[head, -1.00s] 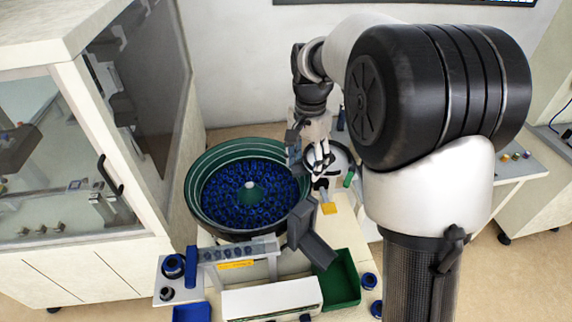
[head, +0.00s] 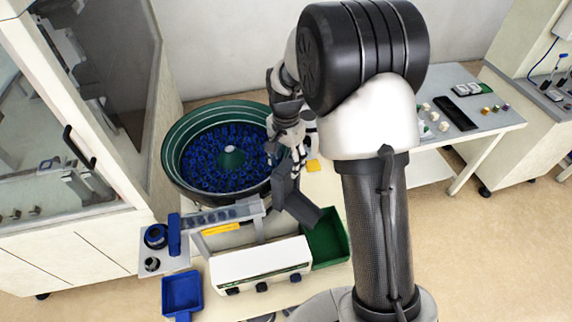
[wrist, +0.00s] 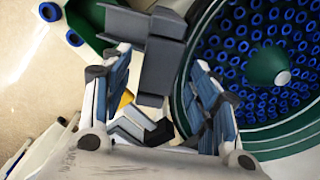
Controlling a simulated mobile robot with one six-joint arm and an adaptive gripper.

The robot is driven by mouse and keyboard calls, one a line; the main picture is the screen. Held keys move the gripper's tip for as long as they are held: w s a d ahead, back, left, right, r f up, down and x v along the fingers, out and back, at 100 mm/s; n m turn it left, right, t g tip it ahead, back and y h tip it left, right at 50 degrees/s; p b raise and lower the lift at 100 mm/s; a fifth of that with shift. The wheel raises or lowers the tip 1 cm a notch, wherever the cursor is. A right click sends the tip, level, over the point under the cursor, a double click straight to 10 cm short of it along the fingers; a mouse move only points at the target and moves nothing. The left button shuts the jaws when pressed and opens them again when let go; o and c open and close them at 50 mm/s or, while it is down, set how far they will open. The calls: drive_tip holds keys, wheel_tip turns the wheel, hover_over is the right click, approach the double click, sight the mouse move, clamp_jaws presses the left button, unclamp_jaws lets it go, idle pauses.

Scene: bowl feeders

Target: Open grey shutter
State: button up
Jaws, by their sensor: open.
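The grey shutter, as far as I can tell, is the upright grey plate (head: 281,186) at the bowl's right edge, at the head of a grey chute (head: 305,209). In the wrist view the grey plate (wrist: 160,65) appears between my two fingers, with the chute (wrist: 130,22) beyond it. My gripper (head: 297,160) is open and empty, just above and behind the plate in the head view. In the wrist view my gripper (wrist: 161,62) has its blue-grey fingers spread on either side of the plate. I cannot tell whether either finger touches it.
The green bowl feeder (head: 172,150), full of blue rings, stands close on the left. A green bin (head: 327,240) sits below the chute. A white control box (head: 260,262), a blue tray (head: 182,292) and a yellow block (head: 313,166) are nearby. A glass-fronted cabinet stands at left.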

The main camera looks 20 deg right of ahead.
drive_tip(key=shift+f, duration=0.5)
clamp_jaws()
idle(0.5)
